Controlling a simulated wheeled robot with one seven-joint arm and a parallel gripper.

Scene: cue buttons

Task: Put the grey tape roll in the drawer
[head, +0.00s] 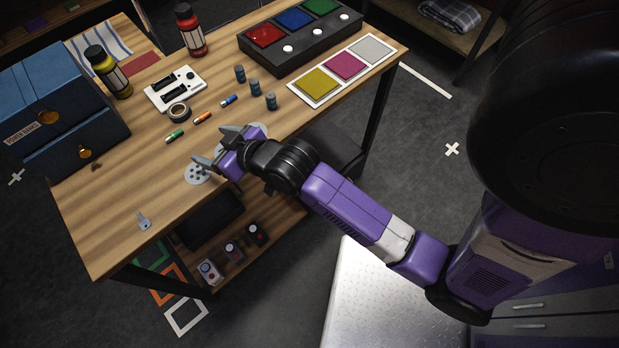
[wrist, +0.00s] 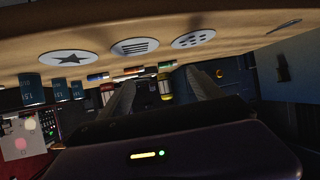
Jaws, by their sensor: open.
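The grey tape roll (head: 179,112) lies flat on the wooden table, at the front edge of a white device. A blue cabinet (head: 40,85) stands at the table's left end, with two drawer fronts and round brass knobs. The upper drawer (head: 30,128) has a label that reads "POWER BANKS"; the lower drawer (head: 85,153) also has a knob. Both look shut. My gripper (head: 212,147) is open and empty near the table's front edge, to the right of and nearer than the roll, apart from it. Its fingers also show in the wrist view (wrist: 160,92); I cannot make out the roll there.
Three marker pens (head: 202,118) lie between roll and gripper. Dark blue cylinders (head: 255,90) stand to the right. Bottles (head: 190,30), the white device (head: 175,86) and a button box (head: 300,32) stand behind. A key (head: 144,220) lies front left; bare wood surrounds it.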

